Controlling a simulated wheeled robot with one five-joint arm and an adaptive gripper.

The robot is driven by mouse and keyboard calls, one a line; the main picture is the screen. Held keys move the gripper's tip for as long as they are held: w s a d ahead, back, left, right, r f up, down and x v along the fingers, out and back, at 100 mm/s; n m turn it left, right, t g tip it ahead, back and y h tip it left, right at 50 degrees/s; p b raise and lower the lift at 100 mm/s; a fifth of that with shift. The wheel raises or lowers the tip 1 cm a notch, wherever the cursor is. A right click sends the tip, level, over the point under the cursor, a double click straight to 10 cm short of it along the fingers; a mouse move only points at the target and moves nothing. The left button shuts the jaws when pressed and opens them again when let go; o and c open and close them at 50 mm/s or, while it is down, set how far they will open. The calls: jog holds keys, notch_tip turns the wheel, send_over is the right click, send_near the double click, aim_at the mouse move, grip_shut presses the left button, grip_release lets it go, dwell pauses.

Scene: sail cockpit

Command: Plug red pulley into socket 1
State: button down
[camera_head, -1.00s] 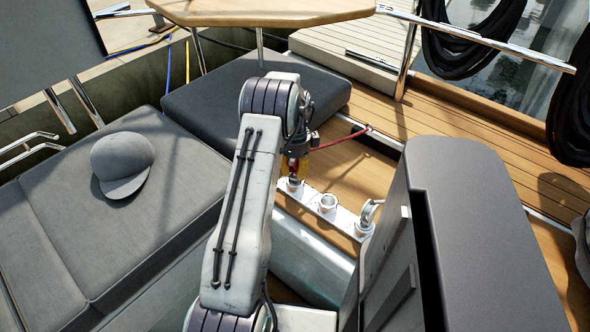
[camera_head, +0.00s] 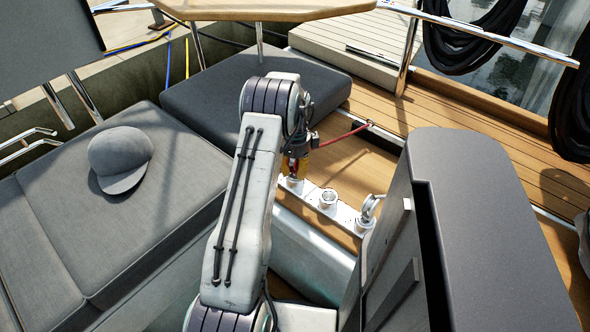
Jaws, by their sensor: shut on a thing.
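The middle socket (camera_head: 328,199) is empty. The right socket (camera_head: 366,222) holds a metal pulley (camera_head: 371,207). I see no socket numbers. A red rope (camera_head: 343,137) runs from near my gripper to a fitting on the deck.
A grey cushioned bench (camera_head: 70,225) with a grey cap (camera_head: 121,158) lies at left. A dark cushion (camera_head: 245,90) and a wooden table (camera_head: 265,9) are behind. Wooden deck (camera_head: 352,172) is open behind the strip. Black rope coils (camera_head: 475,35) hang at upper right.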

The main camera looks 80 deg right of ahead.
jog(key=c, duration=0.9)
grip_release()
jog(key=shift+o, duration=0.2)
jog(key=r, duration=1.2)
jog(key=shift+d, duration=0.25)
